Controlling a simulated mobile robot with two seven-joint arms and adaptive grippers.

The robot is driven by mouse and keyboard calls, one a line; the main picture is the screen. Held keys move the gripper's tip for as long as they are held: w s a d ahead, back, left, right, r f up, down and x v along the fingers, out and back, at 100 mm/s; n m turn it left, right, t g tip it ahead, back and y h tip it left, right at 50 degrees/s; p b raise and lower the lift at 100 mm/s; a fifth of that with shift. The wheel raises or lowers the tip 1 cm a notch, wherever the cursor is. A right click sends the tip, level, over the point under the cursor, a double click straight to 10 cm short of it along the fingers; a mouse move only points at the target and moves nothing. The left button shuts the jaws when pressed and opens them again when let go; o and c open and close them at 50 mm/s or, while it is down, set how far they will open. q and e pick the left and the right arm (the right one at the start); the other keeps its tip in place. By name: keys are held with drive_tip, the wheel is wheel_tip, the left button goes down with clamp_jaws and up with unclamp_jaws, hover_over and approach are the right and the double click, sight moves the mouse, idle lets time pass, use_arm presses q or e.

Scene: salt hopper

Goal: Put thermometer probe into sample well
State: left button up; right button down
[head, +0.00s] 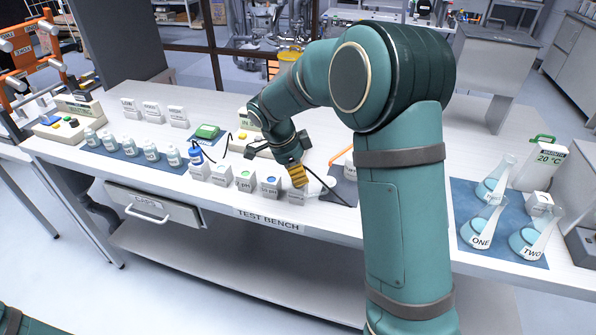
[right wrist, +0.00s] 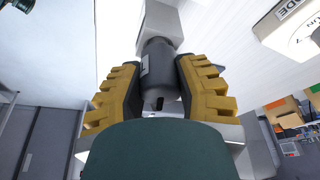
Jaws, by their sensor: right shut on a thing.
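My right gripper (head: 297,174) is low over the front edge of the bench, yellow fingers pointing down. In the right wrist view, its fingers (right wrist: 160,64) are shut on a dark grey cylinder with a pale mark, probably the thermometer probe (right wrist: 158,72). A white block (right wrist: 164,22) stands just beyond the cylinder's far end; whether they touch is unclear. In the head view, a white block (head: 297,197) at the right end of a row of white blocks is just below the fingers. I cannot tell which block is the sample well. My left gripper is out of view.
More white blocks with coloured tops (head: 245,180) stand to the left. Flasks (head: 484,222) stand on a blue mat at the right. Thin dark cables lie around the gripper.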

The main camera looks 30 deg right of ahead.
drive_tip(key=shift+f+b, duration=0.4)
drive_tip(key=shift+f, duration=0.2)
drive_tip(key=shift+c, duration=0.4)
unclamp_jaws()
drive_tip(key=shift+r, duration=0.15)
drive_tip(key=shift+p+v, duration=2.1)
drive_tip(key=shift+v, duration=0.8)
drive_tip(key=v, duration=1.2)
